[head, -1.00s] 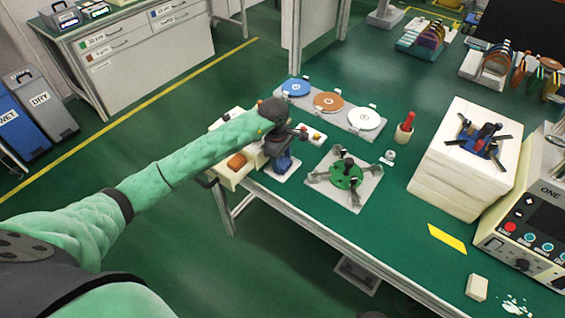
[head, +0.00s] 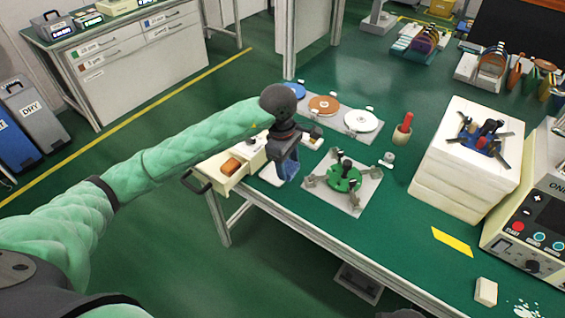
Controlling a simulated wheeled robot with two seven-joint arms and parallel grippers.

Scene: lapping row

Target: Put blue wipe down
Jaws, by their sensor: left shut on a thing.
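My left gripper (head: 286,160) reaches over the near left end of the green bench and points down. It is shut on the blue wipe (head: 291,168), of which only a part shows below and beside the jaws. A white flat piece (head: 268,178) lies under and beside the wipe. I cannot tell whether the wipe touches it.
A cream open drawer (head: 227,182) with an orange block (head: 231,166) is left of the gripper. A green fixture (head: 344,178) on a plate is close on the right. Discs (head: 323,105) lie behind. Bench around the yellow strip (head: 452,241) is mostly clear.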

